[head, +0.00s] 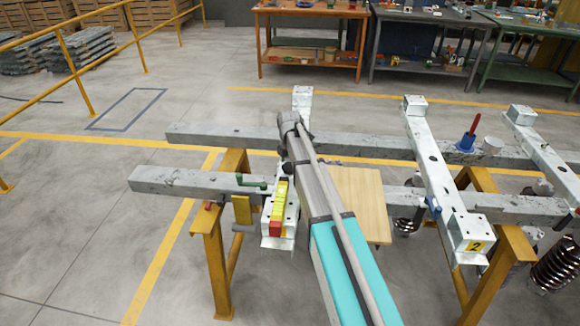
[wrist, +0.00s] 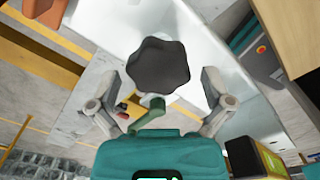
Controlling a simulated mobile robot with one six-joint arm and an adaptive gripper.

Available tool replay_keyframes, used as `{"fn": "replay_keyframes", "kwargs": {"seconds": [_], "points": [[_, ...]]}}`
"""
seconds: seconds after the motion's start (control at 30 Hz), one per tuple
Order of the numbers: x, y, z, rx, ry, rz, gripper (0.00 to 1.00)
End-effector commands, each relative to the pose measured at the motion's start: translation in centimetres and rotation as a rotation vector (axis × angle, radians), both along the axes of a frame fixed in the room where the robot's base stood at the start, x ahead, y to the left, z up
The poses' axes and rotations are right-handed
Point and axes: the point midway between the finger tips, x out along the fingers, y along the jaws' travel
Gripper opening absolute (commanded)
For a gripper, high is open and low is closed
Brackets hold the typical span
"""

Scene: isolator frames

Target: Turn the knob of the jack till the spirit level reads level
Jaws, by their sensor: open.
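The jack's knob (wrist: 158,65) is black and lobed. It shows in the wrist view, just ahead of my gripper (wrist: 160,84). My gripper is open, one finger to each side of the knob, with gaps visible; I cannot tell whether they are level with it in depth. A green curved part (wrist: 150,117) shows below the knob. In the head view a yellow spirit level (head: 280,200) with a red end lies on a pale metal bracket (head: 275,243). Its bubble is too small to read. My arm hides the knob and gripper in the head view.
Two long grey beams (head: 165,180) rest on yellow trestles (head: 212,262). A second crossbar (head: 435,175) stands to the right, with a blue-and-red tool (head: 468,138) beyond it. A wooden board (head: 365,200) lies beside my arm. Workbenches stand far behind.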

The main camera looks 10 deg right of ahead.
Motion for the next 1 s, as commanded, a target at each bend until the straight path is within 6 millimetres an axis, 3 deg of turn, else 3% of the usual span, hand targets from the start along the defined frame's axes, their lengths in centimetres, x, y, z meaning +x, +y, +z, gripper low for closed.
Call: {"fn": "replay_keyframes", "kwargs": {"seconds": [0.07,0.43,1.0], "points": [[0.0,0.0,0.01,0.0,0.0,0.0,0.98],[-0.03,0.0,0.0,0.0,0.001,0.0,0.3],[-0.16,0.16,-0.01,-0.001,0.003,-0.134,0.3]]}}
